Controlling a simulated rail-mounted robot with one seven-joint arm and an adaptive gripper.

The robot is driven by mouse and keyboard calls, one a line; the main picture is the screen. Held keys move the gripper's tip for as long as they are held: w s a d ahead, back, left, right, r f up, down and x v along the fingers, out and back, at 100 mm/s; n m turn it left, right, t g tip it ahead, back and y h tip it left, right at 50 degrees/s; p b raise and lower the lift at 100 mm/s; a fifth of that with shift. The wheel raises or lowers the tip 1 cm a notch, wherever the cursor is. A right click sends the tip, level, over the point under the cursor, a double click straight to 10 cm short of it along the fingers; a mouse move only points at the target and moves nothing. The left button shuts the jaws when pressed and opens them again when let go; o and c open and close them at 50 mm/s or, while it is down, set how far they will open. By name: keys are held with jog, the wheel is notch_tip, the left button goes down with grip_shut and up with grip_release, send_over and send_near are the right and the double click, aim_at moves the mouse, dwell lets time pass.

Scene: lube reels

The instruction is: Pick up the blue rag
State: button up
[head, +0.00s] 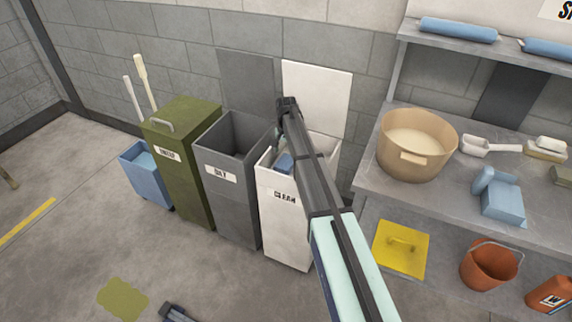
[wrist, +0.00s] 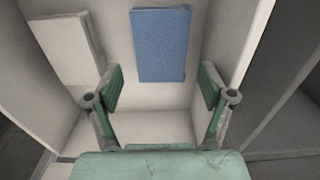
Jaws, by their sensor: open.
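The blue rag (wrist: 160,45) is a flat, folded rectangle. It lies inside the white bin marked CLEAN (head: 285,225), and a bit of blue (head: 285,163) shows there in the head view. My gripper (wrist: 161,85) is open and empty, its two green-padded fingers spread in the wrist view. In that view the rag lies just beyond the fingertips, roughly centred between them, with no contact visible. In the head view my arm reaches over the bin and largely hides my gripper and the bin's inside.
A pale block-like item (wrist: 65,45) lies left of the rag in the wrist view. The bin's walls are close around my gripper. A grey bin marked OILY (head: 225,195) and a green bin (head: 180,160) stand left. A bench with a tan pot (head: 415,145) stands right.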

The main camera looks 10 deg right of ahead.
aim_at(286, 161)
jog(key=shift+f+p, duration=0.35)
jog(key=shift+f, duration=2.6)
jog(key=c, duration=0.9)
